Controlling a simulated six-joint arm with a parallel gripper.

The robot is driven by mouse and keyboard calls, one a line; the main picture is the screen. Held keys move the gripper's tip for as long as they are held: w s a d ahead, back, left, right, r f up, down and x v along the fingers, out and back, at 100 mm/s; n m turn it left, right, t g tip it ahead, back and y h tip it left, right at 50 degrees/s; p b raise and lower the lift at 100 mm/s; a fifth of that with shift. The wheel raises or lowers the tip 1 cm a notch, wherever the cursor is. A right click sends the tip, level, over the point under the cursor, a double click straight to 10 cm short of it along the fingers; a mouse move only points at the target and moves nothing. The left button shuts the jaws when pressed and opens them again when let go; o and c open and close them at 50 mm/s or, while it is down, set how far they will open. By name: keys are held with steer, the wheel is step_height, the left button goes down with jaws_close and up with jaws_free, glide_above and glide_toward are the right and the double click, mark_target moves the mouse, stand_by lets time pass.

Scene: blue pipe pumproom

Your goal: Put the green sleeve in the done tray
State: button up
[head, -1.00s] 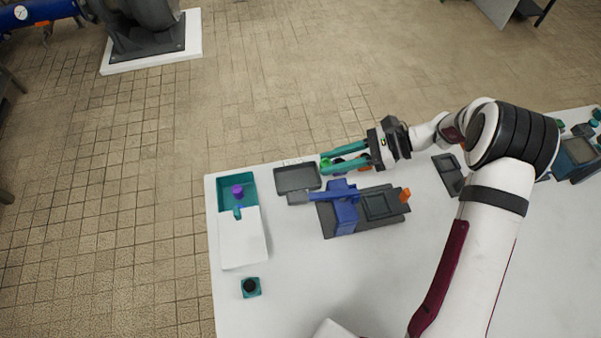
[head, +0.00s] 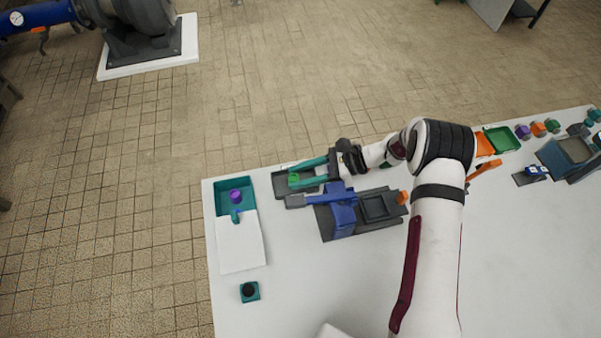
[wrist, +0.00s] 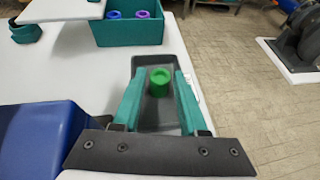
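The green sleeve (head: 294,179) is between the teal fingertips of my gripper (head: 292,177). The tray's floor (wrist: 152,119) also shows in the wrist view. I cannot tell whether the sleeve touches that floor.
A blue device on a dark base (head: 342,215) stands just in front of the tray. To the left is a teal bin (head: 222,203) with purple and blue rings and a white lid (head: 240,245). A teal block (head: 249,291) lies nearer. Coloured parts and trays stand far right.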

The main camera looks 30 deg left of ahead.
steer(key=shift+o, duration=1)
steer(key=shift+r, duration=0.1)
steer(key=v, duration=1.2)
steer(key=shift+r, duration=0.15)
steer(key=s+d+r+n+t+h, duration=0.1)
steer(key=s+d+r+h, duration=0.1)
steer(key=s+d+r, duration=0.35)
steer(key=s+d+r+n+t+h, duration=0.2)
steer(key=d+r, duration=0.1)
steer(key=r, duration=0.6)
steer(key=s+d+n+t+h, duration=0.1)
steer(key=s+d+t+h, duration=0.1)
steer(key=s+d, duration=0.3)
steer(key=s+d+n+t+h, duration=0.1)
steer(key=s+d, duration=0.5)
steer(key=s, duration=0.6)
steer(key=shift+r+n+t+h, duration=0.25)
steer(key=shift+t+h, duration=0.25)
steer(key=shift+h, duration=0.4)
